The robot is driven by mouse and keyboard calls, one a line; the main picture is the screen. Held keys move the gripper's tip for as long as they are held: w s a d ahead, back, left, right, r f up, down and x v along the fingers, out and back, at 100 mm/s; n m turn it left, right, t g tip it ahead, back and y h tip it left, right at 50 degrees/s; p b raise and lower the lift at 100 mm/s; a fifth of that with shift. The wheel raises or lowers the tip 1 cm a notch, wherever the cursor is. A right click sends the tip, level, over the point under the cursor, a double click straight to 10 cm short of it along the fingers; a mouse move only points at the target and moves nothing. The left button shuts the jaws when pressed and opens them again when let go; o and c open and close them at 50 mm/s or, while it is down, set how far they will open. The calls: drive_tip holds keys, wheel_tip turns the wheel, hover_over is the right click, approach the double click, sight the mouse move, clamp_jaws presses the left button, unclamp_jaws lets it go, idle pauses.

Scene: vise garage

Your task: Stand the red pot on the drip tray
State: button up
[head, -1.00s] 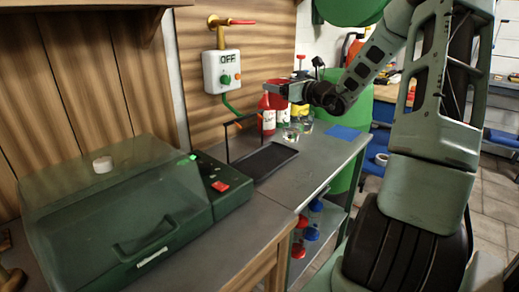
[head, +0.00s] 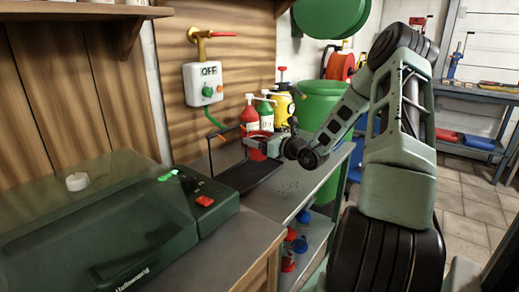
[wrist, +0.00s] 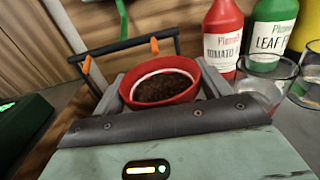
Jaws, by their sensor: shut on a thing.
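The red pot (wrist: 187,98), filled with dark soil, sits upright between the two fingers of my gripper (wrist: 165,88) in the wrist view. My gripper is shut on it. In the head view the red pot (head: 256,153) shows at the end of my arm, partly covered by my gripper (head: 262,143). The drip tray (head: 243,180) is a flat black tray on the bench with a black upright frame at its back left. The pot is at the tray's far end; I cannot tell whether it touches the tray. The tray surface is hidden in the wrist view.
Red (head: 250,113) and green (head: 266,117) bottles and a yellow sprayer (head: 284,105) stand behind the pot. Clear glasses (wrist: 262,80) stand to its right in the wrist view. The black frame (wrist: 122,45) with orange clips is close at left. A green lidded box (head: 120,225) fills the near bench.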

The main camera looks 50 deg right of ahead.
drive_tip(key=shift+f, duration=1.7)
drive_tip(key=shift+f, duration=0.15)
drive_tip(key=o, duration=1.2)
drive_tip(key=shift+c, duration=0.2)
drive_tip(key=s, duration=1.2)
drive_tip(key=shift+d, duration=0.15)
